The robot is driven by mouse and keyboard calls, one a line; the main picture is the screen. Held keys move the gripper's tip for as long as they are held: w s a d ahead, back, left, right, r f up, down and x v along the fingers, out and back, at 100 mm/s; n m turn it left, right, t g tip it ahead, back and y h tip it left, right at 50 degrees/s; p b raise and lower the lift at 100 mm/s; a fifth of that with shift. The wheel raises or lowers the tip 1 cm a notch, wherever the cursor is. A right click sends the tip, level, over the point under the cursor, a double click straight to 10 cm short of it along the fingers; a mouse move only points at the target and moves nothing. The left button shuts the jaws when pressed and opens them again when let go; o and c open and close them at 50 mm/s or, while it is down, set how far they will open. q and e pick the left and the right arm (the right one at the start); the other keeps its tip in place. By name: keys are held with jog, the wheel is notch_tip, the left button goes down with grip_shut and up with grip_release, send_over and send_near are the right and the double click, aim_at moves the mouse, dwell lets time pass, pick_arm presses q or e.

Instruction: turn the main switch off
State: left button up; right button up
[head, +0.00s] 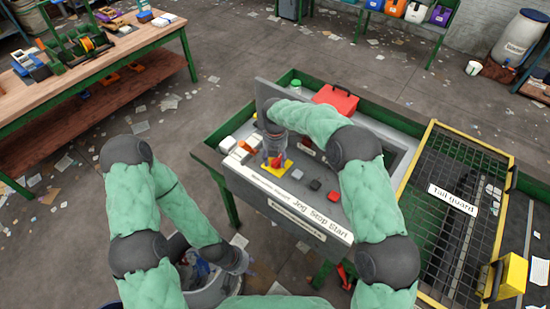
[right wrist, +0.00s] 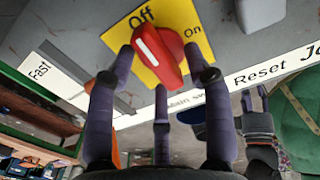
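The main switch is a red knob (right wrist: 160,52) with a white line, on a yellow plate (right wrist: 116,38) marked Off and On. Its white line is at the upper left, on the Off side. In the head view the red knob (head: 276,160) is on the grey control panel. My right gripper (right wrist: 159,65) has its fingers bent in around the knob, tips close against its sides; exact contact is hard to see. In the head view my right gripper (head: 274,150) is over the plate. My left gripper (head: 192,262) hangs low over a bin, fingers apart, away from the panel.
Jog, Stop and Start buttons (head: 315,185) sit right of the switch, above a label strip. A red box (head: 336,98) is behind the panel. A yellow-framed tail guard (head: 452,200) stands at the right. A workbench (head: 100,65) is at the left, with open floor between.

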aim_at(275, 159)
notch_tip(275, 159, up, 12)
dwell(0.6)
jog(key=shift+f, duration=0.1)
dwell(0.4)
